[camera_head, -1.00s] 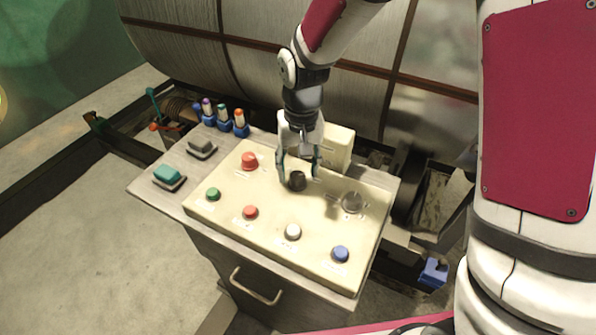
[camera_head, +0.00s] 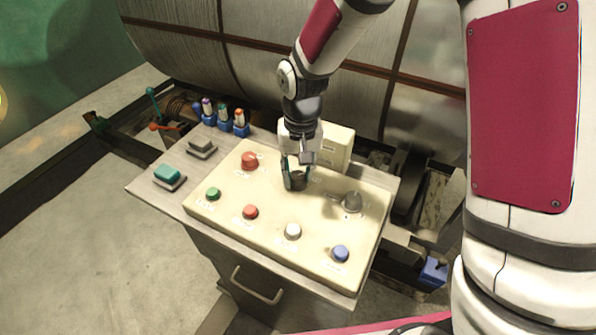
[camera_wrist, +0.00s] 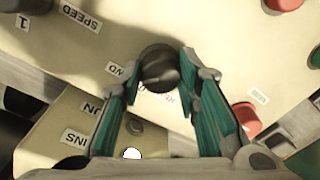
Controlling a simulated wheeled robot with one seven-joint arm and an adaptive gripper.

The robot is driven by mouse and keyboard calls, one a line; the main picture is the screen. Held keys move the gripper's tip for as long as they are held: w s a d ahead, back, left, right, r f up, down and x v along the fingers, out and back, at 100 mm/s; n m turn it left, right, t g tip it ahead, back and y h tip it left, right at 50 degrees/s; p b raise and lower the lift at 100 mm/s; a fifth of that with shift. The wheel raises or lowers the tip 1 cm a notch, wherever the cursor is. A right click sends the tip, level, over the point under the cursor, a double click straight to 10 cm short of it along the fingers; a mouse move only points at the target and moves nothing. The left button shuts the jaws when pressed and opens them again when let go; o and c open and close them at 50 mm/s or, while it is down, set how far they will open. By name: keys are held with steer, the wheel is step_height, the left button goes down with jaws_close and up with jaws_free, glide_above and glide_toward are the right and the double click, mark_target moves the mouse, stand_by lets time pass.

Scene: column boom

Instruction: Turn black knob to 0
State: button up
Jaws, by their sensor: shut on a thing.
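The black knob (camera_head: 296,181) stands on the cream control panel (camera_head: 262,233), toward its back middle. My gripper (camera_head: 297,176) reaches down from above with a finger on each side of the knob. In the wrist view, the round dark knob (camera_wrist: 160,67) sits between the tips of my gripper (camera_wrist: 158,68), which is shut on it. The labels beside the knob are partly covered by the fingers, and I cannot read a 0 mark or the knob's pointer.
A grey knob (camera_head: 352,202) stands to the right on the panel. A red button (camera_head: 249,160), green button (camera_head: 213,194), white button (camera_head: 293,232) and blue button (camera_head: 341,254) surround the front and left. A cream box (camera_head: 337,146) stands close behind my gripper.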

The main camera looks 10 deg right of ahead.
mark_target(299, 174)
steer(key=shift+n, duration=0.4)
steer(key=n, duration=0.4)
steer(key=shift+p, duration=0.3)
steer(key=shift+w+n, duration=0.1)
steer(key=shift+n, duration=2)
steer(key=o, duration=1.2)
steer(key=shift+c, duration=0.2)
step_height(299, 174, up, 12)
steer(key=shift+w+d, duration=0.15)
